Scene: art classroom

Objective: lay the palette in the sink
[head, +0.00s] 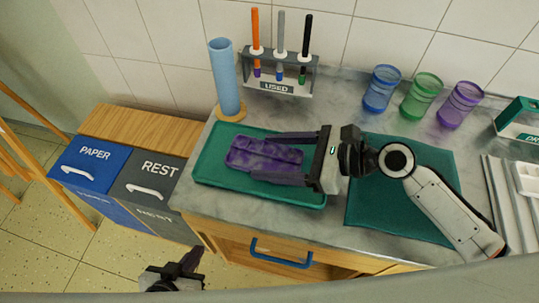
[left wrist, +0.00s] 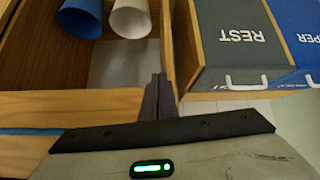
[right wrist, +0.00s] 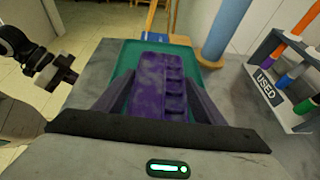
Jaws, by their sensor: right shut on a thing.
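The palette (head: 265,156) is a flat purple-stained slab with a row of wells; it also shows in the right wrist view (right wrist: 155,85). My right gripper (head: 275,158) is shut on it, one finger along each long side. The palette is over a shallow green rectangular basin (head: 207,172), which seems to be the sink; I cannot tell whether it touches the bottom. The basin's rim also shows in the right wrist view (right wrist: 122,65). My left gripper (head: 192,262) is shut and empty, low in front of the cabinet, away from the palette.
A blue cylinder (head: 225,80) and the USED brush rack (head: 278,80) stand behind the basin. A teal mat (head: 425,215) lies right of it; blue, green and purple cups (head: 427,95) stand behind. PAPER (head: 93,168) and REST (head: 150,180) bins are left. The left wrist view shows an open compartment (left wrist: 30,60).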

